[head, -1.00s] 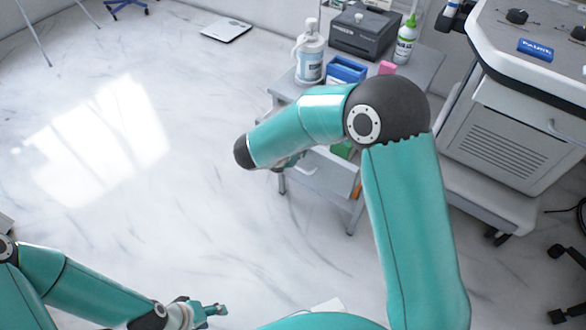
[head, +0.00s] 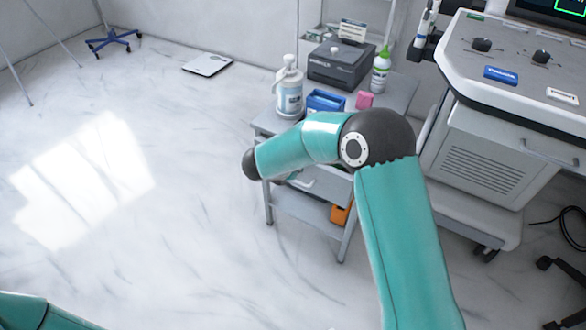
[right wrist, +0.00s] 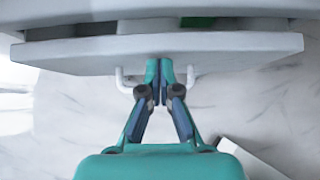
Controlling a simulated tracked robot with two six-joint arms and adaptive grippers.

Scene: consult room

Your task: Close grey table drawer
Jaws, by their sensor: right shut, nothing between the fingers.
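The grey table (head: 402,92) stands right of centre in the head view, partly behind my right arm. Its drawer front (right wrist: 75,56) spans the right wrist view, with a U-shaped handle (right wrist: 122,82). A narrow gap behind the front's top edge shows a dark inside and something green (right wrist: 198,22), so the drawer is slightly open. My right gripper (right wrist: 160,68) is shut and empty, its fingertips at the front between the handle's ends; firm contact cannot be told. In the head view my arm hides it. My left gripper is out of view.
On the tabletop stand a pump bottle (head: 289,90), a blue box (head: 326,101), a dark printer-like device (head: 343,66) and a green-capped bottle (head: 381,70). An orange item (head: 341,214) sits on the lower shelf. A medical cart (head: 480,155) stands to the right.

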